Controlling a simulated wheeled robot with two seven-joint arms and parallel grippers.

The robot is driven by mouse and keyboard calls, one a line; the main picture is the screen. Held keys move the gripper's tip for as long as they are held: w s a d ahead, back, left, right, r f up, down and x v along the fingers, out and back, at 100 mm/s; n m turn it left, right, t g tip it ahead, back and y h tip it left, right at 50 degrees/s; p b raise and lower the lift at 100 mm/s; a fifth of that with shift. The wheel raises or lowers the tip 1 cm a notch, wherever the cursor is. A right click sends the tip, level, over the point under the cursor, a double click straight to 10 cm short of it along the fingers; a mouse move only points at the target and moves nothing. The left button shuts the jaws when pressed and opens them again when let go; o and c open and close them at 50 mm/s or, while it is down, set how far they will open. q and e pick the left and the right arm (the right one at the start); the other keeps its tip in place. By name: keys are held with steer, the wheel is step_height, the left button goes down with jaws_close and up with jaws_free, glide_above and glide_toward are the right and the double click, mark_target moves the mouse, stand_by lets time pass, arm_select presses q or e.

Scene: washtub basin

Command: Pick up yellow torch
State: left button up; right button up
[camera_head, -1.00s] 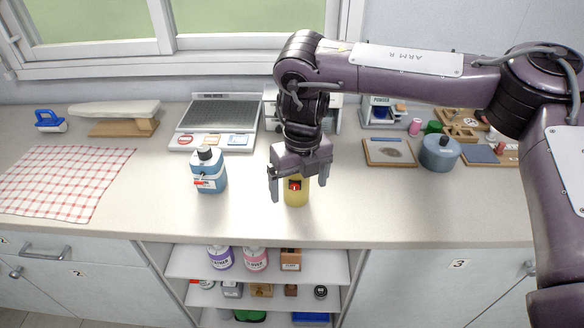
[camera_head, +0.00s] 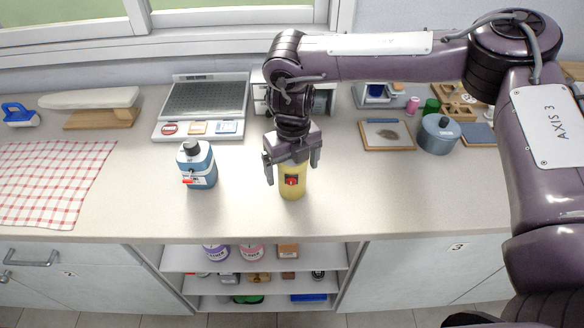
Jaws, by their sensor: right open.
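The yellow torch (camera_head: 292,184) stands upright on the counter near its front edge, with a dark and red patch on its front. My left gripper is not in view.
A blue bottle with a dark cap (camera_head: 197,165) stands left of the torch. A washboard-like tray (camera_head: 205,100) lies behind it. A checked cloth (camera_head: 55,185) is at left. A grey pot (camera_head: 437,136) and a wooden board (camera_head: 386,135) are at right. The counter right of the torch is clear.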

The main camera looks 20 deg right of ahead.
steer(key=shift+f, duration=0.9)
steer(key=c, duration=1.3)
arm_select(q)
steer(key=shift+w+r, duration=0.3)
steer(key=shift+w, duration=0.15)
arm_select(e)
steer(key=shift+o, duration=0.2)
steer(key=shift+w+r, duration=0.1)
